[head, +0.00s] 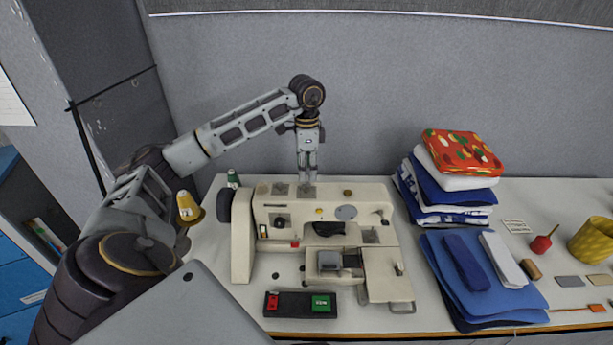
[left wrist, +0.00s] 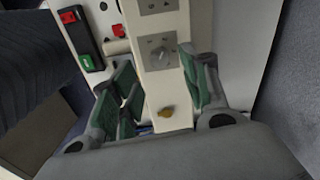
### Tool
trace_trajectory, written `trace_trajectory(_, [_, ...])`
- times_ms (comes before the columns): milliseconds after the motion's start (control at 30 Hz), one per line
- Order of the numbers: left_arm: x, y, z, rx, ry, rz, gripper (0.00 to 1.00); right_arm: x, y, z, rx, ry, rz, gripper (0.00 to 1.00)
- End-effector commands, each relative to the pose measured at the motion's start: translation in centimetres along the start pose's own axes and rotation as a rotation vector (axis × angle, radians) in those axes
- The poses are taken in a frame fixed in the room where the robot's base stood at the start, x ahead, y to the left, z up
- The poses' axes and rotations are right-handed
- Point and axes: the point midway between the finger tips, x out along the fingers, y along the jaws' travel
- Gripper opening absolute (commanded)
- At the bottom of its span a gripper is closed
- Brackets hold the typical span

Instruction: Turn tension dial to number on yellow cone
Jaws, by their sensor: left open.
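The cream sewing machine (head: 375,205) stands on the table. I cannot tell which is the tension dial. The yellow cone (head: 187,206) stands left of the machine, partly behind my arm; its number is not legible. My left gripper (head: 308,178) points down over the right plate. Contact is unclear.
A green cone (head: 233,180) stands behind the machine's left end. A red-and-green switch box (head: 299,304) lies in front. Folded cloths (head: 450,195), blue fabric (head: 480,280) and a yellow basket (head: 593,240) occupy the right side. A brass knob (head: 347,192) is on the machine's top.

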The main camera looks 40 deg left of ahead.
Motion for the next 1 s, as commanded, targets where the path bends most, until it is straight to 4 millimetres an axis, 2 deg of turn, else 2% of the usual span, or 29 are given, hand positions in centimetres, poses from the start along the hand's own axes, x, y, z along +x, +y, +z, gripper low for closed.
trace_trajectory(367, [-4.5, -0.1, 0.0, 0.000, 0.003, -0.001, 0.46, 0.0, 0.0, 0.0, 0.000, 0.000, 0.000, 1.00])
trace_trajectory(700, [-6.3, -0.1, 0.0, -0.001, 0.001, 0.000, 0.46, 0.0, 0.0, 0.0, 0.000, 0.000, 0.000, 1.00])
trace_trajectory(1000, [-6.6, -0.1, 0.0, -0.001, 0.000, 0.000, 0.46, 0.0, 0.0, 0.0, 0.000, 0.000, 0.000, 1.00])
